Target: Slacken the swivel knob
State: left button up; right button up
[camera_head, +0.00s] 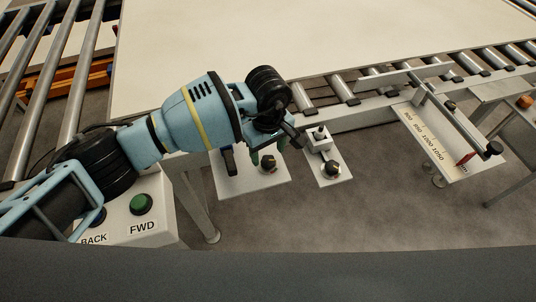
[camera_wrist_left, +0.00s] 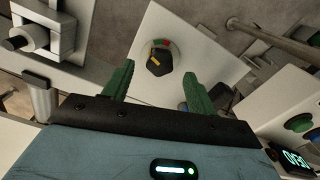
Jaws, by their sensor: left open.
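A black rotary knob with a yellow pointer (camera_wrist_left: 159,60) sits on a white plate (camera_wrist_left: 208,28), beside small red and green marks. It also shows in the head view (camera_head: 268,164). A second dark knob (camera_head: 331,168) is on a narrower white plate (camera_head: 323,181) to its right, below a small lever block (camera_head: 318,139). I cannot tell which is the swivel knob. My left gripper (camera_head: 269,153) is open with green fingers pointing down at the yellow-pointer knob. In the left wrist view the fingertips (camera_wrist_left: 158,68) lie on either side of it, apart from it. My right gripper is not in view.
A control box (camera_head: 155,222) with a green FWD button (camera_head: 141,204) stands at lower left. A roller conveyor (camera_head: 345,90) and large pale board (camera_head: 330,35) are behind. A ruler plate (camera_head: 433,150) with a sliding stop is at right. Open floor lies in front.

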aim_at(268, 161)
pick_arm(q)
notch_tip(268, 161, down, 2)
jog(key=shift+f, duration=0.3)
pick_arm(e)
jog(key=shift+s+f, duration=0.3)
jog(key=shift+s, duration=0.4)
pick_arm(q)
jog(key=shift+c, duration=0.4)
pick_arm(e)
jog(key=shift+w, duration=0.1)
pick_arm(q)
jog(key=c, duration=0.9)
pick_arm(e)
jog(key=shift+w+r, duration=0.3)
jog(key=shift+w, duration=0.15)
pick_arm(q)
jog(key=n, duration=0.4)
jog(key=shift+r+n+p, duration=0.1)
jog(key=shift+n+p, duration=0.25)
jog(key=shift+n, duration=0.95)
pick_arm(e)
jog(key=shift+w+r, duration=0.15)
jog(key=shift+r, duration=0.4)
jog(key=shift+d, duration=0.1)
